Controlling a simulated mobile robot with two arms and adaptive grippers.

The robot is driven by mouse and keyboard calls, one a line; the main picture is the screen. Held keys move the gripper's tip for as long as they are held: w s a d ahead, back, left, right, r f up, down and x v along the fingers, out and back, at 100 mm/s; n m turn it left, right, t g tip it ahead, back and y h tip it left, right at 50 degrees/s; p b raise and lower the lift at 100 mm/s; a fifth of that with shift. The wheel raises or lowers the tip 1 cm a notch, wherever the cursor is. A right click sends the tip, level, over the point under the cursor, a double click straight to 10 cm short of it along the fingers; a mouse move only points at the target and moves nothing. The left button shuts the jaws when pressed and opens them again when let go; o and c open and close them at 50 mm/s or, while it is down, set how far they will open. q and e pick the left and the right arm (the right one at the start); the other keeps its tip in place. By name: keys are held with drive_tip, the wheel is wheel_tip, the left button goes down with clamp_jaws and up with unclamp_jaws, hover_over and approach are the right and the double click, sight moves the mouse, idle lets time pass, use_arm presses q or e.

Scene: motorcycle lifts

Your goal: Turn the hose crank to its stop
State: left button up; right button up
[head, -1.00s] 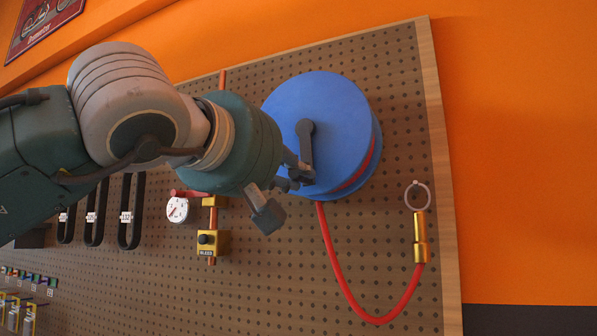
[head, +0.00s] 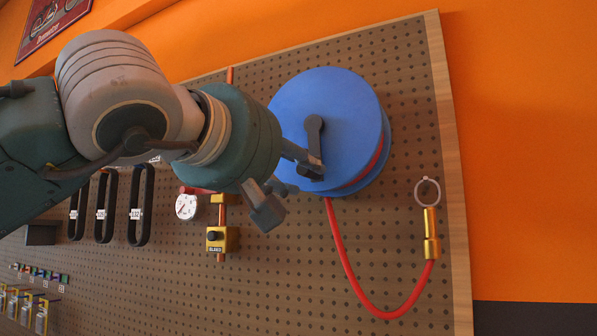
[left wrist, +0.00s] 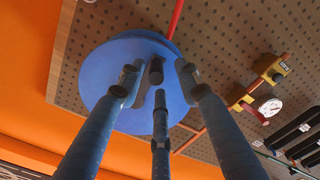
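The hose crank (head: 314,140) is a dark grey arm on the face of a round blue hose reel (head: 350,105). It points down from its pivot, and its lower end is partly covered by a finger. My left gripper (head: 290,184) is at the reel's lower left, its fingers spread. In the left wrist view the fingers stand apart around the dark crank (left wrist: 156,72) in front of the blue reel (left wrist: 97,75). I cannot tell whether any finger touches it. My right gripper is not in view.
A red hose (head: 352,285) loops from the reel to a brass fitting (head: 431,235) on the pegboard (head: 300,270). Left of the reel are a white gauge (head: 186,207), a brass valve block (head: 222,239) and hanging black belts (head: 142,205). An orange wall lies beyond.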

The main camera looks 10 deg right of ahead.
use_arm(q)
drive_tip(key=v, duration=1)
drive_tip(key=shift+a, duration=0.5)
drive_tip(key=shift+f, duration=0.1)
